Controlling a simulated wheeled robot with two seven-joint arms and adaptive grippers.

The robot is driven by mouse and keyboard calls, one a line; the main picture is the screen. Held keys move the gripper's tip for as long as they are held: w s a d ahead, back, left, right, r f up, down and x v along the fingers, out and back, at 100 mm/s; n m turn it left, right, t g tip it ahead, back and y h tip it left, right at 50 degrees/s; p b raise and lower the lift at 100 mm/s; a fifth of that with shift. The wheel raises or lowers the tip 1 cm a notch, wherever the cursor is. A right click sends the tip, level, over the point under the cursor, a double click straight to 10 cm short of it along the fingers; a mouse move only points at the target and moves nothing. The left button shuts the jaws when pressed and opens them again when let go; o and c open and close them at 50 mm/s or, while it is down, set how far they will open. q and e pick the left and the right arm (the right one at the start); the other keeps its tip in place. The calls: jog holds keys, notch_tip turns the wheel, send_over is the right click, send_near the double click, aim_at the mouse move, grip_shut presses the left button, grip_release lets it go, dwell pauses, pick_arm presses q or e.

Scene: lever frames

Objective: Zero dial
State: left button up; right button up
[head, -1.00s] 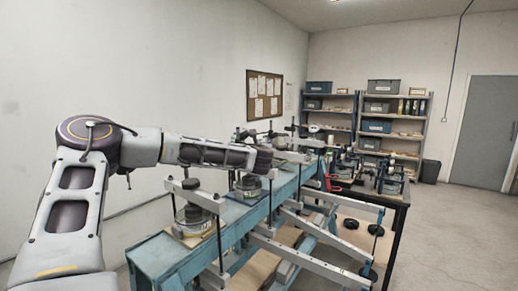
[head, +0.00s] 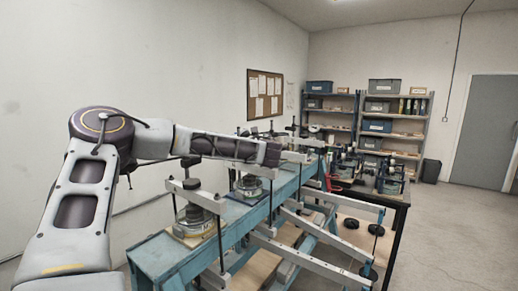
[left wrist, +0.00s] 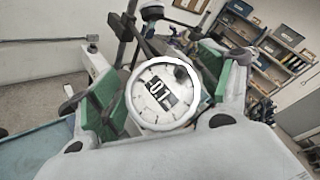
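A round white dial (left wrist: 163,97) with tick marks and a dark readout showing what looks like 0.1 fills the middle of the left wrist view. A dark knob (left wrist: 181,73) sits near its upper right rim. The green-padded fingers of my left gripper (left wrist: 160,90) stand on both sides of the dial, close to its rim. I cannot tell whether the pads touch it. In the head view my left arm reaches over the bench, and its gripper and the dial are not clear there. My right gripper is in neither view.
A long blue bench frame (head: 160,255) carries grey lever bars (head: 310,262) and several round weights. A dark table (head: 395,195) with gear stands to its right. Shelves (head: 395,118) line the back wall. The floor at right is clear.

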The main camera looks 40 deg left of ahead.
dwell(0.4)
pick_arm(q)
jog(key=v, duration=1.2)
jog(key=shift+f, duration=0.15)
dwell(0.4)
